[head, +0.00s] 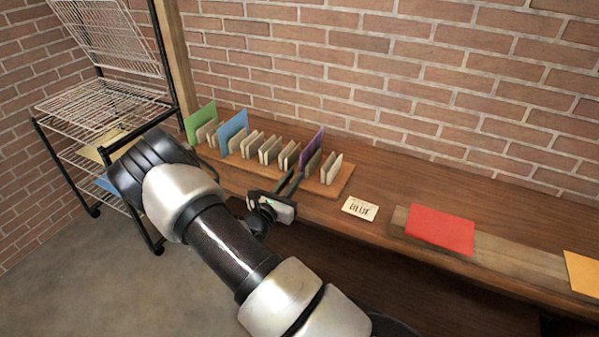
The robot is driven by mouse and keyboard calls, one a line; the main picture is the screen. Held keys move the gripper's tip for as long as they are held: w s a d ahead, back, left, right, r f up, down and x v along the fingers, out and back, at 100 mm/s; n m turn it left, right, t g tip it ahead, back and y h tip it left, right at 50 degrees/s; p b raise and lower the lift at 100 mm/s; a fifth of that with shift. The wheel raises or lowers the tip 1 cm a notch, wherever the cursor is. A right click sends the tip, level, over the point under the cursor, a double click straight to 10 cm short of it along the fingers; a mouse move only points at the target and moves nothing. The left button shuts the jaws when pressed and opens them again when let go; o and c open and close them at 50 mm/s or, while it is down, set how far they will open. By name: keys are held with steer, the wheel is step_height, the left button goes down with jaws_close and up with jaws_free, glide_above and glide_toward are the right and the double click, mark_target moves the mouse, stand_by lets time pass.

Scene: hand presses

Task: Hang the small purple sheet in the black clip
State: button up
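The small purple sheet (312,146) stands upright in a slot near the right end of the wooden rack (341,186) on the bench. My gripper (298,176) is in front of the rack, with its fingers pointing up toward the lower front edge of the purple sheet. The two fingers look apart, with a gap between them. I cannot tell whether the fingertips touch the sheet or stand on both sides of it. I cannot make out a black clip in this view.
A green sheet (200,122) and a blue sheet (233,130) stand in the rack's left part, with several wooden dividers. A lettered card (360,209), a red sheet (441,230) and an orange sheet (582,272) lie to the right. A wire shelf rack (100,104) stands left.

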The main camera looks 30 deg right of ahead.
mark_target(309, 150)
steer(key=shift+x, duration=1.95)
steer(key=shift+c, duration=0.5)
jaws_close()
step_height(309, 150, up, 8)
steer(key=p, duration=0.5)
steer(key=shift+f, duration=0.25)
